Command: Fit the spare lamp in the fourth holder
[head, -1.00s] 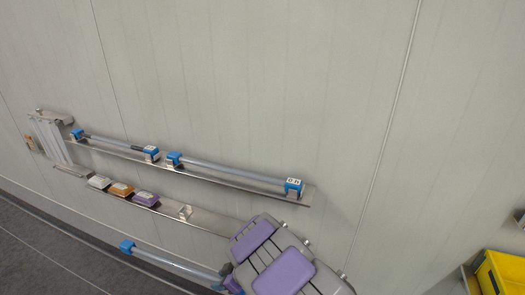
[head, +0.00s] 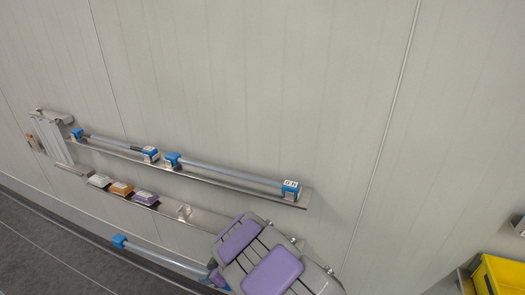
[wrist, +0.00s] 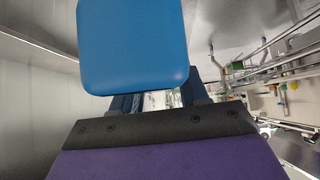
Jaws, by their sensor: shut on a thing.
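A long pale lamp tube with a blue end cap (head: 119,241) is in my gripper (head: 217,279), low in the head view. It slants down to the right, in front of the wall's foot. My gripper is shut on its right end, partly hidden by my arm. In the wrist view a large blue block (wrist: 135,45) fills the upper middle, before my fingers. On the wall, an upper rail carries two lamps (head: 110,141) (head: 228,176) with blue end pieces. A lower rail (head: 205,223) has a bare metal clip (head: 183,211); my arm hides its right part.
White (head: 99,181), orange (head: 121,188) and purple (head: 145,197) small blocks sit on the lower rail. Pale upright strips (head: 53,142) stand at its left end. A yellow bin (head: 500,273) is at the lower right. The wall above the rails is bare.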

